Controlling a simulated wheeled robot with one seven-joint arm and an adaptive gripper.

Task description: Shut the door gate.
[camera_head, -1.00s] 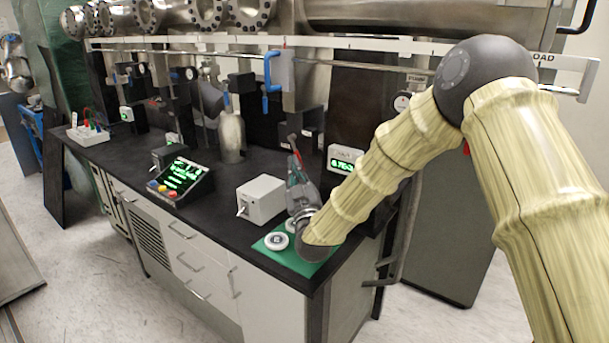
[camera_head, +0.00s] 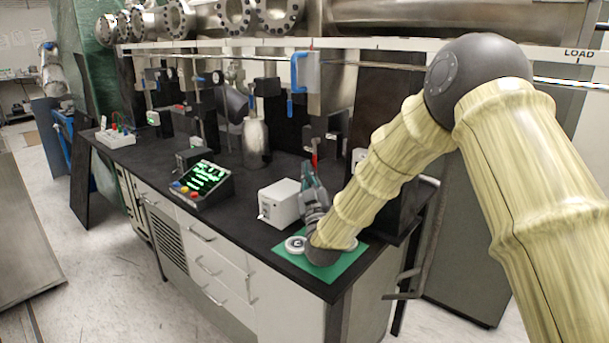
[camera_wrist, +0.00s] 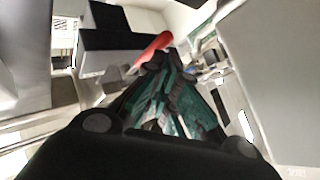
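I cannot tell for sure which part is the door gate. A red handle-like piece (camera_head: 314,156) stands at the tip of my gripper (camera_head: 309,178) above the bench's right end. In the wrist view the red piece (camera_wrist: 152,48) shows as a short bar just beyond my gripper's dark teal fingers (camera_wrist: 160,70). The fingers draw close together near it. Whether they touch or grip it is unclear. A blue handle (camera_head: 297,72) hangs on a metal body at the rail behind. My arm hides part of the bench back.
A white box (camera_head: 279,203) stands close left of my gripper. A green mat (camera_head: 344,262) with round white discs (camera_head: 295,244) lies below it. A console with green text (camera_head: 203,180) and a metal bottle (camera_head: 256,142) stand farther left. The floor at front left (camera_head: 100,270) is clear.

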